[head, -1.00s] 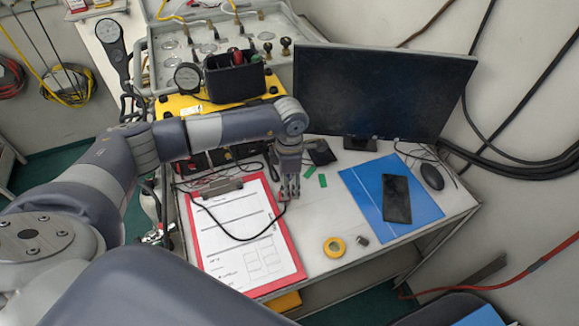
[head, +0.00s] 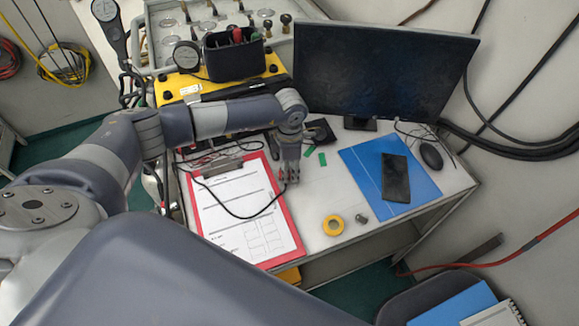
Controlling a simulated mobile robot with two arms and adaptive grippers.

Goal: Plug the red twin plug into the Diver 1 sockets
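My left gripper (head: 288,177) points down over the table, just right of the clipboard's right edge. A small red part, probably the red twin plug (head: 281,174), shows at its fingertips, and a thin black cable (head: 240,216) curves across the clipboard up to it. The fingers are too small to tell whether they are shut on it. A yellow-cased unit (head: 175,87) stands at the back left, partly behind my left arm. I cannot make out the Diver 1 sockets. My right gripper is not in view.
The red clipboard (head: 287,225) lies left of yellow tape (head: 333,225). A blue folder (head: 425,190) carries a black phone (head: 395,178). A monitor (head: 385,70) stands behind them. A black holder (head: 233,60) and gauge panel (head: 150,45) are at the back. Green scraps (head: 322,159) lie near the gripper.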

